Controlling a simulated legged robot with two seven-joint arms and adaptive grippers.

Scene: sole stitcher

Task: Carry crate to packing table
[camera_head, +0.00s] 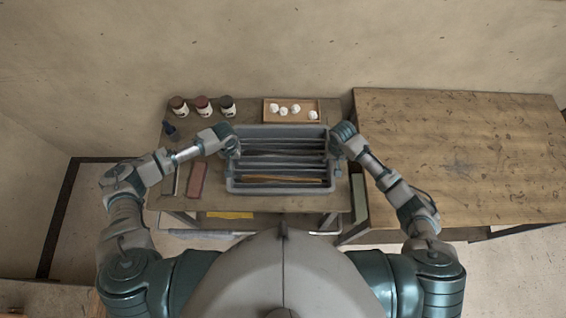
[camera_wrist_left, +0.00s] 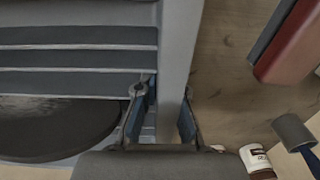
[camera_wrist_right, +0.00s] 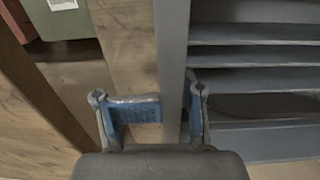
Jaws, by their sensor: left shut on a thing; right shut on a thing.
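A grey crate (camera_head: 277,188) with several dark slat-like pieces across it is at the middle of the left table in the head view. A tan strip lies across its near end. My left gripper (camera_head: 234,150) is shut on its left wall, and this wall (camera_wrist_left: 180,40) stands between the fingers in the left wrist view. My right gripper (camera_head: 340,150) is shut on its right wall, which also shows between the fingers in the right wrist view (camera_wrist_right: 172,50). The crate looks level; whether it touches the tabletop is hard to tell. A larger wooden table (camera_head: 470,150) stands to the right.
The left table (camera_head: 165,195) holds several jars (camera_head: 203,106), a small dark bottle (camera_head: 170,129), a reddish block (camera_head: 196,181) and a tray (camera_head: 268,104) with several white balls. The right table's top is bare. A narrow gap separates the tables.

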